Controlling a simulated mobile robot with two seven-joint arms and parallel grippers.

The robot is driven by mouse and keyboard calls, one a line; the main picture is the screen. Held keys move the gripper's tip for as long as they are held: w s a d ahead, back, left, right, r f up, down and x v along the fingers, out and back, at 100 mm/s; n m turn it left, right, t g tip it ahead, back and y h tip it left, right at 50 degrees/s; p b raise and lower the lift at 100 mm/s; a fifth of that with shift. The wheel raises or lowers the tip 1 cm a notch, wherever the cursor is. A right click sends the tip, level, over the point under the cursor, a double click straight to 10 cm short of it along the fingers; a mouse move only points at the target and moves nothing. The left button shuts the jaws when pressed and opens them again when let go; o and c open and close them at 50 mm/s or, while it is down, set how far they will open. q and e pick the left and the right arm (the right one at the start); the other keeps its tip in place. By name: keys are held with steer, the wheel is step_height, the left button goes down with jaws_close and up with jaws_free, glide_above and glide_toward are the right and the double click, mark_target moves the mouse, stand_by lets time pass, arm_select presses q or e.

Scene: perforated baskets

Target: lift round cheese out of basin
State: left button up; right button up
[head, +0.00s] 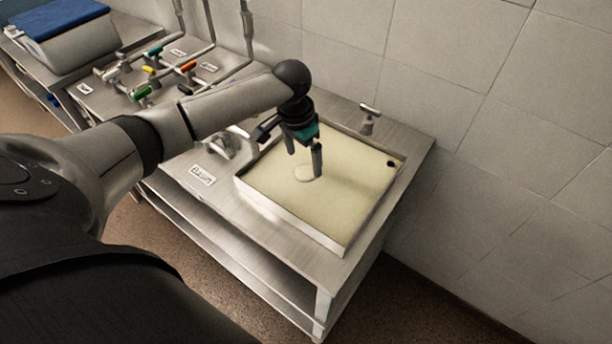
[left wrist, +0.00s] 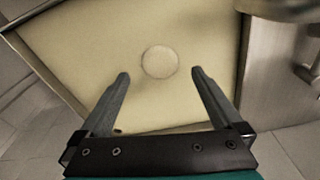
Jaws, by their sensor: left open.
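The round cheese (head: 304,173) is a small pale disc in the basin (head: 290,218), a rectangular metal tub with a cream-coloured inside. In the left wrist view the cheese (left wrist: 160,62) lies just beyond the fingertips, centred between them. My left gripper (head: 304,163) is open and empty above the basin, its fingers pointing down close to the cheese. It also shows in the left wrist view (left wrist: 160,74), with its two fingers wide apart. One finger passes in front of the cheese's right side in the head view. My right gripper is not in view.
The basin sits in a steel table (head: 225,190) against a tiled wall. A tap (head: 369,115) stands behind the basin, and metal fittings stand at its left. Pipes with coloured valves (head: 150,72) and a blue-topped box (head: 55,20) are farther left.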

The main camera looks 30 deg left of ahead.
mark_target(306, 172)
arm_select(q)
steer(key=f, duration=0.3)
steer(key=f+b, duration=0.1)
steer(key=f, duration=0.1)
steer(key=shift+w+d+f, duration=0.1)
steer(key=shift+w+f, duration=0.15)
steer(key=shift+f, duration=0.1)
steer(key=shift+r, duration=0.1)
steer(key=c, duration=1.5)
